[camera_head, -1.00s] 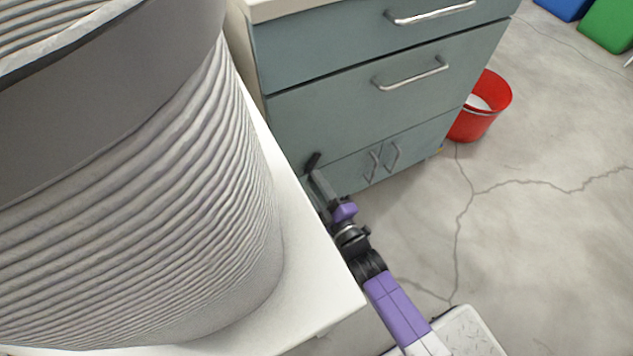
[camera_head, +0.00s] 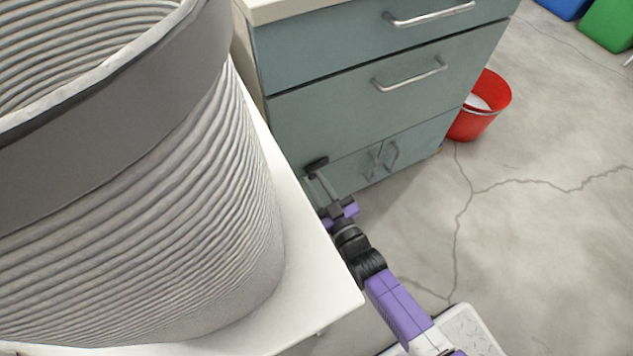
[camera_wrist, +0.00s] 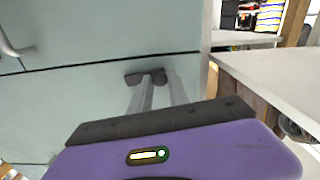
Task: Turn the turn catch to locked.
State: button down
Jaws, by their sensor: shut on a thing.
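The turn catch (camera_head: 317,162) is a small dark bar near the left edge of the cabinet's lower front. It also shows in the wrist view (camera_wrist: 134,78), where it lies about level across the picture. My gripper (camera_head: 316,174) reaches it from the front. In the wrist view, the two grey fingers of my gripper (camera_wrist: 155,84) are shut on the catch, with its dark end sticking out on the left. The fingers hide part of the catch. No lock marking is readable.
The grey-green cabinet (camera_head: 400,120) has bar-handled drawers and lower doors with handles (camera_head: 389,154). A white table (camera_head: 320,275) with a large ribbed grey container (camera_head: 150,240) stands close to my arm's left. A red bucket (camera_head: 484,115) stands right of the cabinet. Open floor lies to the right.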

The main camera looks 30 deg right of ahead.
jog(key=m, duration=0.5)
jog(key=shift+f+m, duration=0.1)
jog(key=shift+m, duration=0.2)
jog(key=m+b, duration=0.1)
jog(key=m, duration=0.3)
jog(key=shift+b, duration=0.3)
jog(key=m+b, duration=0.2)
jog(key=m, duration=0.3)
jog(key=shift+m, duration=0.4)
jog(key=shift+m+b, duration=1.05)
jog(key=shift+m, duration=0.85)
jog(key=c, duration=1.3)
grip_release()
jog(key=shift+o, duration=0.2)
